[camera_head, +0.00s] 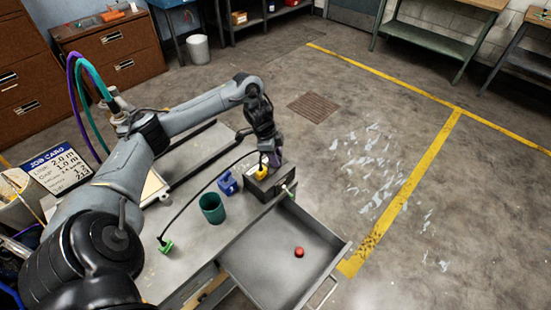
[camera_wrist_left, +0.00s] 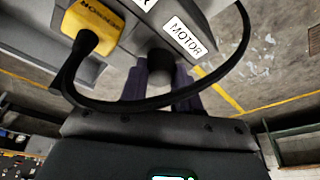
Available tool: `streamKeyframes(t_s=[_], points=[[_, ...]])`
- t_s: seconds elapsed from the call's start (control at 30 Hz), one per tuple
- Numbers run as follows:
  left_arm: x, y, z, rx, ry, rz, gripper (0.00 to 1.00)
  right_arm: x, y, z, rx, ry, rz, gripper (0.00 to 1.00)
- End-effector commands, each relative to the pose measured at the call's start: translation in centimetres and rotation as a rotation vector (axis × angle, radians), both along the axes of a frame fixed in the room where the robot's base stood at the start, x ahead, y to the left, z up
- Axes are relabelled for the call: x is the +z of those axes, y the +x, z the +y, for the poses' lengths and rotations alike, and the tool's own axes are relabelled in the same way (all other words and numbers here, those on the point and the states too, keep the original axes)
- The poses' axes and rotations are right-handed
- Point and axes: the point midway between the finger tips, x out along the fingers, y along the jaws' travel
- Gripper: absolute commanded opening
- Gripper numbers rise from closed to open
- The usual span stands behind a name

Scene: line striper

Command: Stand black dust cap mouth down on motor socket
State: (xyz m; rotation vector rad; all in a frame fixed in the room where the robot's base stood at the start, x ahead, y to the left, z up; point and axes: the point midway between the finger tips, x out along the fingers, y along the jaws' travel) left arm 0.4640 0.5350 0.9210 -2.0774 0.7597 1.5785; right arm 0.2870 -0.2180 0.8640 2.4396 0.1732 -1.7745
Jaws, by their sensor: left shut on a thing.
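My left gripper (camera_head: 274,158) is at the dark control box (camera_head: 268,186) at the far end of the bench. In the left wrist view its dark fingers (camera_wrist_left: 160,88) are shut on a black round piece, which looks like the dust cap (camera_wrist_left: 160,70). The cap is right by the box face with the MOTOR label (camera_wrist_left: 184,38). The motor socket itself is hidden, and I cannot tell whether the cap touches it. A yellow plug (camera_wrist_left: 95,25) with a black cable sits on the box beside the cap. My right gripper is not in view.
The black cable loops close to my left fingers and runs to a green connector (camera_head: 166,246) on the bench. A blue object (camera_head: 228,183) and a green cup (camera_head: 212,208) stand near the box. The open drawer (camera_head: 262,262) holds a red piece (camera_head: 299,252).

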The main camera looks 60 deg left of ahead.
Motion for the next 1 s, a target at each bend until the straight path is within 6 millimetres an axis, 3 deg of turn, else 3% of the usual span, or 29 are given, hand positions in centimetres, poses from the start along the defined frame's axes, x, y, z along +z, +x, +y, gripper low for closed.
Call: streamKeyframes(t_s=[0.4,0.43,0.57,1.0], points=[[-0.4,0.01,0.02,0.001,0.0,0.0,0.04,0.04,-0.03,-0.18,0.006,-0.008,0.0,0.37],[-0.36,0.03,0.02,0.0,0.0,-0.001,0.36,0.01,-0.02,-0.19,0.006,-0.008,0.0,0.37],[-0.35,0.03,0.02,0.0,0.0,-0.001,0.56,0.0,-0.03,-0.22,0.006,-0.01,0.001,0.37],[0.6,-0.04,0.16,0.0,0.002,-0.002,0.57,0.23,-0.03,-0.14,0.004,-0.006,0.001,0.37]])
